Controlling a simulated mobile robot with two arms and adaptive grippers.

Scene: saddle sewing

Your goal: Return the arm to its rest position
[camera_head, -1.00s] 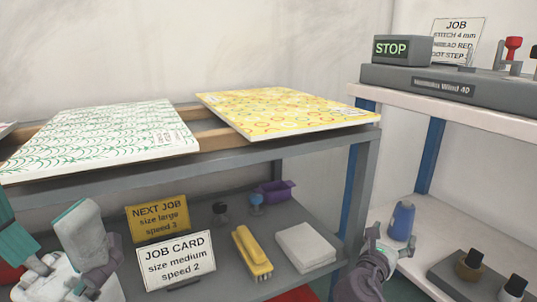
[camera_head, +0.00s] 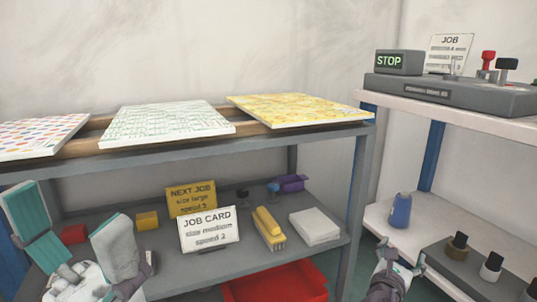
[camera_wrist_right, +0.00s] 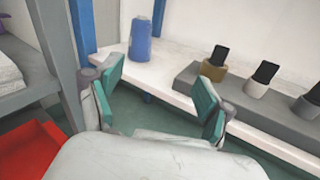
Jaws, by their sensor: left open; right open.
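My left gripper (camera_head: 80,240) is at the lower left in the head view, its two teal-padded fingers spread apart with nothing between them. It is in front of the grey shelf's lower level. My right gripper (camera_head: 402,258) is at the bottom right of the head view, in front of the gap between the grey shelf and the white bench. In the right wrist view its teal fingers (camera_wrist_right: 158,100) are wide apart and empty, with the green floor and the white bench edge beyond them.
The grey shelf (camera_head: 300,142) holds patterned boards on top and job cards (camera_head: 208,229), a yellow brush (camera_head: 268,228) and a white cloth (camera_head: 315,226) below. A red bin (camera_head: 275,283) stands underneath. A blue bottle (camera_head: 400,211) and dark-topped holders (camera_head: 457,245) are on the white bench (camera_head: 376,214).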

